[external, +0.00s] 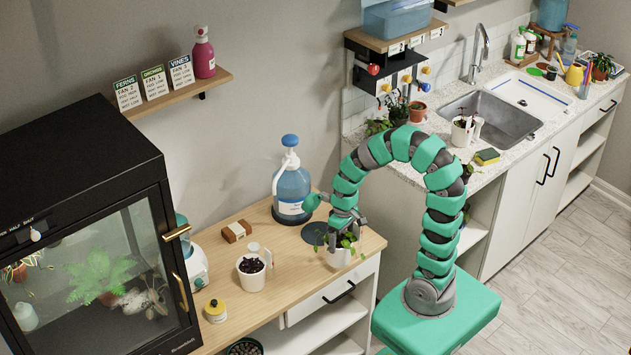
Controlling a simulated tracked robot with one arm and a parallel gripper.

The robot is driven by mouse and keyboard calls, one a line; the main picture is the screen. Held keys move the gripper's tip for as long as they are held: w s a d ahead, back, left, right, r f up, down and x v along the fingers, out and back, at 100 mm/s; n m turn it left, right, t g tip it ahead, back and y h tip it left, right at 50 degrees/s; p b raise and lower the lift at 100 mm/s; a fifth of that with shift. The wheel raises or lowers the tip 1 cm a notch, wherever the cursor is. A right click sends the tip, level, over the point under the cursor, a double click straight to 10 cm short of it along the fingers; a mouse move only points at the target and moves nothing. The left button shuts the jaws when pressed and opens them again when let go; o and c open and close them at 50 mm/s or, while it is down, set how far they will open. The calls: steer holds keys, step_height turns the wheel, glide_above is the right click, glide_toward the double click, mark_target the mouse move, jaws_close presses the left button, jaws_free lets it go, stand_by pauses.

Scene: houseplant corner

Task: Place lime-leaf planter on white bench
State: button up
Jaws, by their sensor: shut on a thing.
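A white pot with lime-green leaves (340,258), which looks like the lime-leaf planter, is upright at the right end of the wood-topped bench with white drawers (305,285). My gripper (346,228) reaches down from above and is shut on this planter. The leaves and fingers overlap, so the exact grip is partly hidden. I cannot tell whether the pot's base touches the bench top or hangs just above it. Which surface is the white bench is not certain; the speckled white counter (408,150) with a sink is at the right.
A glass cabinet (95,260) stands left. Plants and a sponge (487,156) occupy the counter's near part.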

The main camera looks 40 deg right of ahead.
steer(key=w+a+f, duration=0.1)
steer(key=w+f, duration=0.1)
steer(key=w, duration=0.4)
steer(key=w+a+f+b, duration=0.1)
steer(key=w+a+f, duration=0.1)
steer(key=w, duration=0.5)
steer(key=shift+w+a+f, duration=0.2)
steer(key=shift+f, duration=0.2)
steer(key=shift+f, duration=0.1)
steer(key=o, duration=1.2)
steer(key=w+d+r+t, duration=0.2)
steer(key=r+t, duration=0.1)
steer(key=r, duration=0.8)
steer(key=w+d+r+m+t+p, duration=0.1)
steer(key=w+d+r+t, duration=0.1)
steer(key=r, duration=0.9)
steer(key=w+d+r+t, duration=0.2)
steer(key=d+r+t, duration=0.1)
steer(key=r, duration=0.9)
steer(key=s+d+r+t, duration=0.2)
steer(key=r, duration=0.6)
steer(key=s+d+r+m+t, duration=0.1)
steer(key=s+d+r+t, duration=0.1)
steer(key=r, duration=0.6)
steer(key=s+d+r+t, duration=0.1)
steer(key=s+r+t, duration=0.2)
steer(key=r, duration=0.5)
steer(key=shift+s+d+r+m+t+h, duration=0.15)
steer(key=shift+d+r+m+t+h, duration=0.05)
steer(key=shift+d+m+t+h, duration=0.2)
